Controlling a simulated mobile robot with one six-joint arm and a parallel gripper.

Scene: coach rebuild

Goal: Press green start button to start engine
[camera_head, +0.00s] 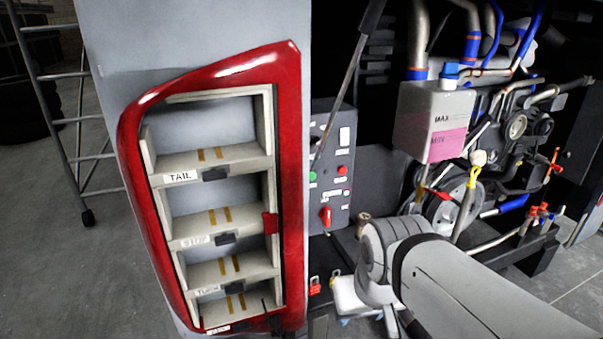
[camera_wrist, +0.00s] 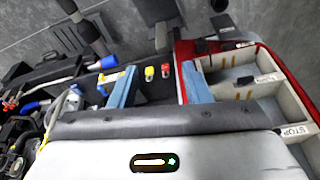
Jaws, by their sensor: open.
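The green button (camera_head: 312,177) is a small spot at the left edge of the grey control panel (camera_head: 335,190), close beside the red lamp housing. A red button (camera_head: 342,170) is to its right, and a red rotary switch (camera_head: 326,216) is below. My arm reaches in from the lower right of the head view, with its wrist below and right of the panel; my fingertips are not clear there. In the wrist view my gripper (camera_wrist: 158,84) has two blue fingers spread apart with nothing between them. I cannot make out the green button in the wrist view.
A red-framed housing (camera_head: 292,130) with open compartments stands left of the panel. A dark diagonal strut (camera_head: 345,85) crosses in front of the panel. A white tank (camera_head: 433,115), hoses and engine parts fill the right. Small red and yellow items (camera_wrist: 165,70) show beyond my fingers.

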